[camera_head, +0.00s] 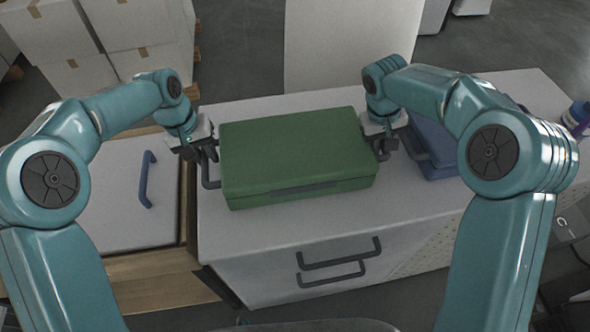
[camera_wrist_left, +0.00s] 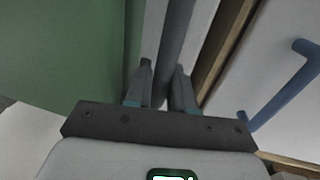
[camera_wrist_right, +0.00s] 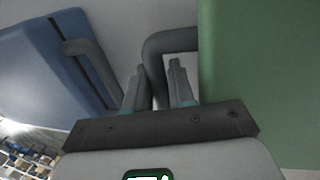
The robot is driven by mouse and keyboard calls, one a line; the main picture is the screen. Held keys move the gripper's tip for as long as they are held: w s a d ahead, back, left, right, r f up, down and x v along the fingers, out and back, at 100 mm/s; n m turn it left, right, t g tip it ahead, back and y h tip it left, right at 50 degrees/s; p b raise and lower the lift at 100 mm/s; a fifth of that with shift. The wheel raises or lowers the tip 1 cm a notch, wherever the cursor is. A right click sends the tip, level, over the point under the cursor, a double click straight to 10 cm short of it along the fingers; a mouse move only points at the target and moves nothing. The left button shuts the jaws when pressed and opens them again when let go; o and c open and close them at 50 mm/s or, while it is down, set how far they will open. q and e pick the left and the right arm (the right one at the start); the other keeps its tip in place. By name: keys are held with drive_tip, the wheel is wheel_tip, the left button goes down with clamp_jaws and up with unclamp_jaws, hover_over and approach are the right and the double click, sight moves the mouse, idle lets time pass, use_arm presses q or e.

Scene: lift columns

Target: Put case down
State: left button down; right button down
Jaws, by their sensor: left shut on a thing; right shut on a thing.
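A green case (camera_head: 295,152) with dark side handles is over the white cabinet top (camera_head: 255,232); I cannot tell whether it touches the top. My left gripper (camera_head: 208,152) is at the case's left side, shut on its left handle (camera_head: 208,176). In the left wrist view that handle (camera_wrist_left: 176,50) runs between the fingers (camera_wrist_left: 162,90). My right gripper (camera_head: 386,146) is at the case's right side, shut on its right handle. In the right wrist view the right handle (camera_wrist_right: 160,45) passes between the fingers (camera_wrist_right: 158,88), next to the green case wall (camera_wrist_right: 260,70).
A blue case (camera_head: 432,145) stands on the cabinet just right of my right gripper. A lower grey lid with a blue handle (camera_head: 147,180) lies to the left. Dark handles (camera_head: 340,262) stick out from the cabinet front. White boxes (camera_head: 140,30) are stacked behind left.

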use_arm(q)
drive_tip(key=shift+s+f, duration=0.15)
drive_tip(key=shift+f, duration=0.2)
use_arm(e)
drive_tip(key=shift+s+f, duration=0.15)
drive_tip(key=shift+f, duration=0.2)
use_arm(q)
drive_tip(key=shift+f, duration=0.6)
use_arm(e)
drive_tip(key=shift+f, duration=0.6)
use_arm(q)
drive_tip(key=c, duration=1)
unclamp_jaws()
use_arm(e)
drive_tip(key=c, duration=1)
unclamp_jaws()
use_arm(q)
drive_tip(key=shift+o, duration=0.2)
use_arm(e)
drive_tip(key=shift+o, duration=0.2)
drive_tip(key=shift+a, duration=0.1)
use_arm(q)
drive_tip(key=shift+r, duration=0.1)
